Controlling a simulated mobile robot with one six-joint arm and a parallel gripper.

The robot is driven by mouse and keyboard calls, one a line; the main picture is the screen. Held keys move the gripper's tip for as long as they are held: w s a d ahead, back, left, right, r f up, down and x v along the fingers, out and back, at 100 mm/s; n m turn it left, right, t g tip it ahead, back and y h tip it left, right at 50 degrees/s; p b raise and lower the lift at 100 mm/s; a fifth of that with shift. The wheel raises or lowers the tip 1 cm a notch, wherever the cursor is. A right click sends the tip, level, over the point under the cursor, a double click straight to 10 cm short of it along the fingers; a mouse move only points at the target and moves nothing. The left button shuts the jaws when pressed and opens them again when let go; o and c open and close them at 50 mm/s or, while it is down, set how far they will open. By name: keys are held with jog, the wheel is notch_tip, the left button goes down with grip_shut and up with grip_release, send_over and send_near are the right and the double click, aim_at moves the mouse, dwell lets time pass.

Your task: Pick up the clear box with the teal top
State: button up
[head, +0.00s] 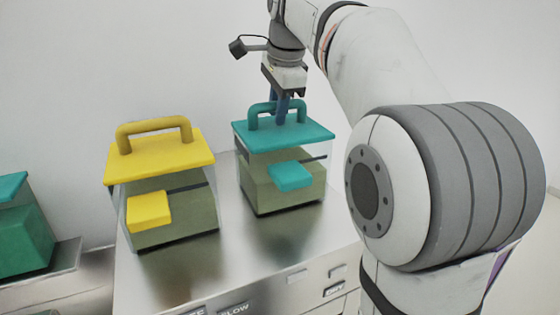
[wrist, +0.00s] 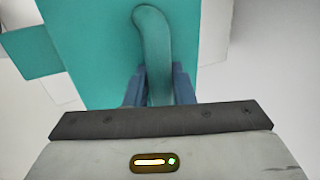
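The clear box with the teal top (head: 303,137) stands upright on the metal counter. It has a teal arched handle, a teal block on its front and olive contents. My gripper (head: 281,118) points down at this handle from above. In the wrist view, the teal lid (wrist: 95,50) fills the upper left, and the handle (wrist: 153,50) runs down between the two blue fingers of my gripper (wrist: 159,88). The fingers lie against both sides of the handle, with no clear gap showing. The handle's lower part is hidden behind the gripper body.
A clear box with a yellow top and handle (head: 165,157) stands close on the left on the same counter (head: 265,255). Another teal-topped box with green contents (head: 22,235) is at the far left edge. A white wall (head: 80,70) rises behind.

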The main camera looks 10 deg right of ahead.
grip_shut()
jog(key=shift+r, duration=0.1)
dwell(0.8)
